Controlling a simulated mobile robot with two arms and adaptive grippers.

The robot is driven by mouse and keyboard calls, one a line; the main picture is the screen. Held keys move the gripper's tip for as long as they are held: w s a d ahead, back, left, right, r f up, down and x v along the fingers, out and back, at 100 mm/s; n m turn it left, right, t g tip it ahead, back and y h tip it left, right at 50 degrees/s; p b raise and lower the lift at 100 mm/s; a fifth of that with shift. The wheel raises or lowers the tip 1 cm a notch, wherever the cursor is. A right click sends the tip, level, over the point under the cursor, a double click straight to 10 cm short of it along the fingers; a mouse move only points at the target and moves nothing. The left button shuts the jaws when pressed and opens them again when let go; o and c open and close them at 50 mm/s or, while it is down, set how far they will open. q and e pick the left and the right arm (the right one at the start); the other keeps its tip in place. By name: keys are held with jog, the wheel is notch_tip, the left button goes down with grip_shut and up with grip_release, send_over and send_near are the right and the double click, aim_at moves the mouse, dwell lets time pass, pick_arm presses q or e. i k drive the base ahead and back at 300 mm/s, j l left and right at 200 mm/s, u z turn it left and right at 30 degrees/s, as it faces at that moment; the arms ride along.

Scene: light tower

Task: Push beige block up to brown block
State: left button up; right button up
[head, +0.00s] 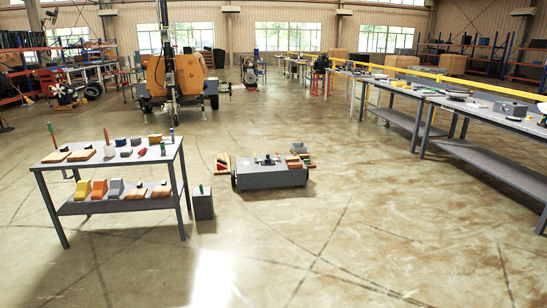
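Neither of my grippers is in view. A grey table (60,172) with a lower shelf stands at the left. Two flat tan wedge-like blocks lie side by side on its top, a left one (56,157) and a right one (81,155). A smaller brown piece (155,138) lies at the back right of the top. Two brown-orange blocks, one left (135,193) and one right (161,192), sit on the lower shelf. The blocks are small at this distance, and I cannot tell which is the task's beige block or brown block.
A grey box (270,178) with objects on and beside it stands on the floor in the middle. A small grey bin (202,204) stands beside the table. A yellow wheeled machine (176,76) is behind. Long workbenches (490,158) line the right. The front floor is clear.

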aim_at(289, 159)
jog(key=i+l+z, duration=0.1)
jog(key=i, duration=1.6)
jog(key=i+l+z, duration=0.1)
jog(key=i, duration=1.6)
jog(key=i+j+z, duration=0.1)
jog(key=i, duration=1.55)
jog(key=i+z, duration=0.1)
jog(key=z, duration=0.2)
jog(key=i+z, duration=0.15)
jog(key=z, duration=0.15)
